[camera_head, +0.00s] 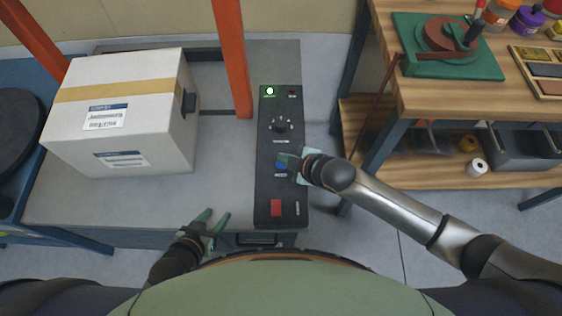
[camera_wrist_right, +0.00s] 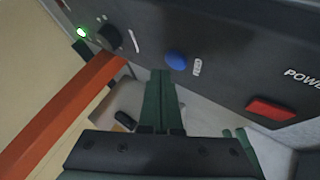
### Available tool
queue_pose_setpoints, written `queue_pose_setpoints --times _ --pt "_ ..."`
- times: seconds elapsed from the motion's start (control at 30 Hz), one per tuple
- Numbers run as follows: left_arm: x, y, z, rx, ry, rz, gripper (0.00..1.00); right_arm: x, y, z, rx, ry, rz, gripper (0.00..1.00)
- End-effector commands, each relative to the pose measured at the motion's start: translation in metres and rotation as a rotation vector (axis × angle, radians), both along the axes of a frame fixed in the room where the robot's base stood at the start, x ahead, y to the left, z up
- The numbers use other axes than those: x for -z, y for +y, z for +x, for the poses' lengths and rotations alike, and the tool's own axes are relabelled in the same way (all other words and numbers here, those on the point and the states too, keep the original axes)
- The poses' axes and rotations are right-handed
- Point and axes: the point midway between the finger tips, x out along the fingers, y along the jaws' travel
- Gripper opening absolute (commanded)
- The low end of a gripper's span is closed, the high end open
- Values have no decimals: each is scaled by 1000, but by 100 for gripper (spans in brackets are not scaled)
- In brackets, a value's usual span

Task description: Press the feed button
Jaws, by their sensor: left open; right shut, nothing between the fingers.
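The black control panel (camera_head: 266,190) stands right of the box. Its blue button (camera_head: 281,168) lies between a black knob and a red button; in the right wrist view the blue button (camera_wrist_right: 176,60) has a small label beside it that looks like FEED. My right gripper (camera_head: 284,158) is shut and empty at the blue button, partly covering it. In the right wrist view the green fingertips (camera_wrist_right: 161,73) end just beside the button; I cannot tell if they touch the panel. My left gripper (camera_head: 214,220) is open and empty, below the panel's left side.
A green lamp (camera_head: 269,91) is lit at the panel's top. The black knob (camera_head: 281,125) and red button (camera_head: 276,208) flank the blue button. A taped white box (camera_head: 120,115) lies left, near orange posts (camera_head: 232,60). A wooden workbench (camera_head: 440,92) stands right.

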Motion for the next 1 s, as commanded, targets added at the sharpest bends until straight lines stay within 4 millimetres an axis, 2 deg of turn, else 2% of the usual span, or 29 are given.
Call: queue_pose_setpoints --times 0.57,1.0 --pt "0 1 0 0 1 2 52 0 0 0 0 0 0 0" --pt "2 1 0 0 2 2 52 9 0 0 0 0 0 0"
